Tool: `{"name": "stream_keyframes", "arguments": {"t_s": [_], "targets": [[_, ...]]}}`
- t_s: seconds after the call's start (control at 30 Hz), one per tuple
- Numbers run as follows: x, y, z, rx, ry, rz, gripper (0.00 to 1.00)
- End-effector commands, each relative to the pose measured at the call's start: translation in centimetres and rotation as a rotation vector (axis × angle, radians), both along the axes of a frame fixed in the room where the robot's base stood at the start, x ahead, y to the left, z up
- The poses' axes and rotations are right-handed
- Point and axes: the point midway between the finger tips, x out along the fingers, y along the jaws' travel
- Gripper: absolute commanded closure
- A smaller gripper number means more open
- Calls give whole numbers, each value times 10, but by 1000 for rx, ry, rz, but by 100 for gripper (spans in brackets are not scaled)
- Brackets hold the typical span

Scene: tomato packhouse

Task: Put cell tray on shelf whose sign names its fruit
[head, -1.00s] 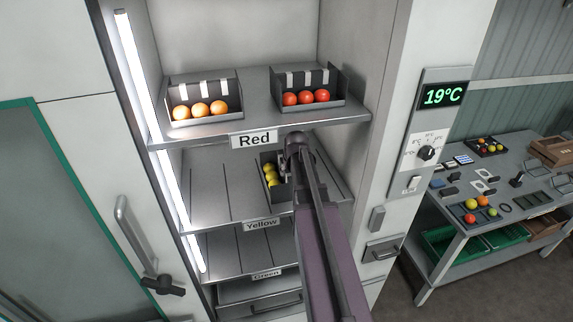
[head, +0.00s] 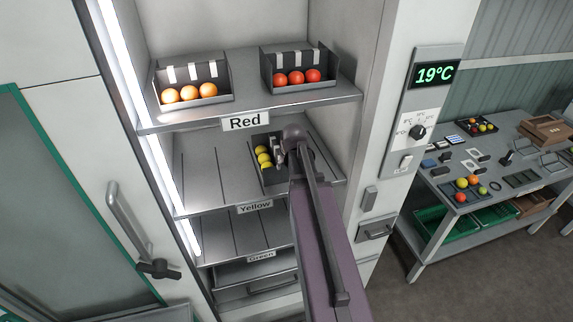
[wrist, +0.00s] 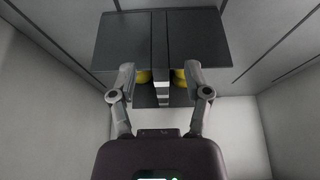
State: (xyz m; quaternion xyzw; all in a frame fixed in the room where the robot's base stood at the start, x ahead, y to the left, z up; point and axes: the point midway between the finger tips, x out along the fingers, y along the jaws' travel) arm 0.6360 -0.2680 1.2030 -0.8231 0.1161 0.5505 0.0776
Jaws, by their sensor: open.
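A dark cell tray (head: 259,177) with yellow fruit (head: 264,157) stands on the middle shelf, at its right side. That shelf's front sign reads "Yellow" (head: 255,207). My gripper (head: 278,152) is at the right part of this tray, and my arm hides some of the tray. In the wrist view my gripper (wrist: 161,80) has its two fingers spread apart, with a light-striped strip of the tray (wrist: 162,88) between them. Bits of yellow fruit (wrist: 180,78) show beside the fingers. Whether the fingers touch the tray I cannot tell.
The top shelf, signed "Red" (head: 246,122), carries a tray of orange fruit (head: 158,108) and a tray of red fruit (head: 268,88). The "Green" shelf (head: 222,249) below looks empty where visible. The left of the Yellow shelf is clear. A work table (head: 440,172) stands at right.

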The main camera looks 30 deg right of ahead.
Motion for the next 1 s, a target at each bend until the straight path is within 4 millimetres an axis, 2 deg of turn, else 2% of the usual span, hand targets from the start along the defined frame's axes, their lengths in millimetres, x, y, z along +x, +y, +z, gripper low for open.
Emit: {"name": "stream_keyframes", "arguments": {"t_s": [0.27,0.47,0.67,1.0], "targets": [[0,3,0,2,4,4,38],[-4,31,-2,14,33,32,38],[-15,91,-7,39,105,91,38],[-58,204,-13,62,269,206,38]]}}
